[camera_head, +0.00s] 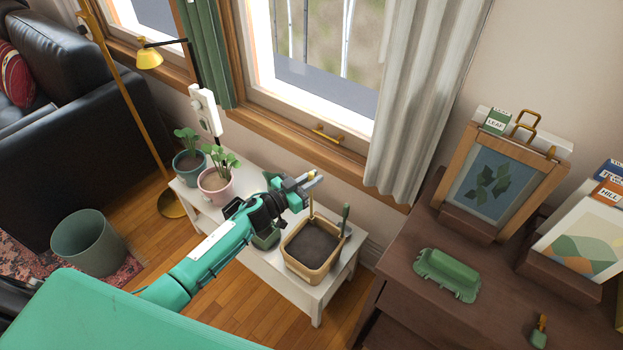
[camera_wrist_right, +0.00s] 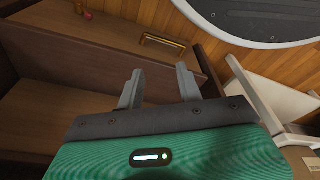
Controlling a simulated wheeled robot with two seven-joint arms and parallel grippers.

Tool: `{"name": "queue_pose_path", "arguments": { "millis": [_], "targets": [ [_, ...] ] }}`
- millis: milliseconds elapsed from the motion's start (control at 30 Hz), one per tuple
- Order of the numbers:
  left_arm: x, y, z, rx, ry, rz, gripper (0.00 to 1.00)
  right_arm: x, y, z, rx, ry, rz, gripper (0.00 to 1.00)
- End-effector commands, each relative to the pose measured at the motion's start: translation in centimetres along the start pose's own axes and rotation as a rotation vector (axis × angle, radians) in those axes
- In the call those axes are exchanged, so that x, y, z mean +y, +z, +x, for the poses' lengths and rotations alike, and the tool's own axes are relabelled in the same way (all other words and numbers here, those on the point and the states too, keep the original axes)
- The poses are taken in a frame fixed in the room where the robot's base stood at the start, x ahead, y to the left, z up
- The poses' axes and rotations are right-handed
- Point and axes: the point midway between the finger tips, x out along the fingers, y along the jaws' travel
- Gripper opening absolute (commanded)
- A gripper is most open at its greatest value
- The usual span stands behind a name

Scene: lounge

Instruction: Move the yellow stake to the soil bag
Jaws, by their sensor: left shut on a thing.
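My left gripper (camera_head: 312,181) is shut on the thin yellow stake (camera_head: 311,206), which hangs roughly upright from the jaws. The soil bag (camera_head: 293,262) is a tan, square, open-topped holder of dark soil on the white bench. The stake's lower end shows at the bag's back rim; I cannot tell whether it is in the soil, touching the rim or above it. My right gripper (camera_wrist_right: 158,86) is open and empty in the right wrist view, above a brown wooden drawer unit.
A green pot (camera_head: 266,239) is beside the bag, partly behind my left arm. Two potted plants, pink (camera_head: 215,183) and teal (camera_head: 189,160), stand at left on the white bench (camera_head: 319,296). A brown cabinet (camera_head: 405,280) is at right.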

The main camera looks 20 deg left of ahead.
Motion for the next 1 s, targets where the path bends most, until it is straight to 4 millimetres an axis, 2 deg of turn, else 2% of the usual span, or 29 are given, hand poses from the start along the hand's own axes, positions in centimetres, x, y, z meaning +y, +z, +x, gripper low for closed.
{"name": "queue_pose_path", "arguments": {
  "millis": [500, 1000],
  "targets": [
    [0.0, 0.5, 0.0, 0.000, 0.000, 0.000, 0.00, -0.1, -0.1, -0.7, -0.007, -0.002, 0.002, 0.36],
    [0.0, 0.9, 0.0, 0.000, 0.000, 0.000, 0.00, -0.1, -1.3, -1.6, 0.003, -0.002, 0.003, 0.36]
  ]
}}
